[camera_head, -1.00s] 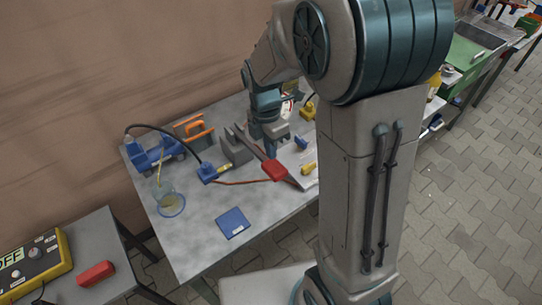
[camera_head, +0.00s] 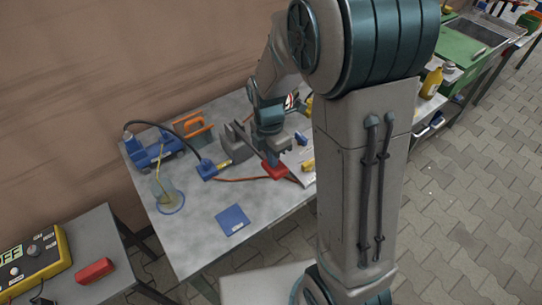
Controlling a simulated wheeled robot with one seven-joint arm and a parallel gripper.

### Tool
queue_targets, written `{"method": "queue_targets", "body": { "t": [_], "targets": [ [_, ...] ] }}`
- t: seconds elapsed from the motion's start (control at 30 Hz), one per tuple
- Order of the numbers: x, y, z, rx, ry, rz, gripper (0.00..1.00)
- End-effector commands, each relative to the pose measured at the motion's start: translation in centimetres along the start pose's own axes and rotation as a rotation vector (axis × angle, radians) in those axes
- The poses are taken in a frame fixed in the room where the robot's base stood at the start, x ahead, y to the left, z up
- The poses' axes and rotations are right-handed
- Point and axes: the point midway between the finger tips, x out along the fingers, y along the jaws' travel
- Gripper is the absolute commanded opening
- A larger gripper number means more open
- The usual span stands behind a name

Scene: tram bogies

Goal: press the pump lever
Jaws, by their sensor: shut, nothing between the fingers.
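The pump lever is a long grey bar (camera_head: 244,142) with a red grip (camera_head: 274,173). It slants from the grey pump block (camera_head: 237,149) toward the front right of the metal table. My gripper (camera_head: 272,160) points down at the red grip and covers part of its far side. Its fingers are shut and hold nothing. I cannot tell whether they touch the grip or hover just above it.
The table (camera_head: 200,240) also bears a blue device (camera_head: 152,152) with a black hose, an orange-handled item (camera_head: 195,128), a glass vessel (camera_head: 169,200), a blue pad (camera_head: 233,220) and small blue and yellow parts. A side table holds a yellow control box (camera_head: 35,257).

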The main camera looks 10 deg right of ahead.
Motion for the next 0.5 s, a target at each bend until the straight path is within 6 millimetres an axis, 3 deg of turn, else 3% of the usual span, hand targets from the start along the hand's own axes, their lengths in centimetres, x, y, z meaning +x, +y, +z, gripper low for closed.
{"method": "queue_targets", "body": {
  "t": [0.03, 0.5],
  "targets": [
    [1.0, -0.1, 0.0, 0.002, 0.001, 0.017, 0.00],
    [6.3, 0.0, 0.3, 0.004, 0.000, 0.210, 0.00]
  ]
}}
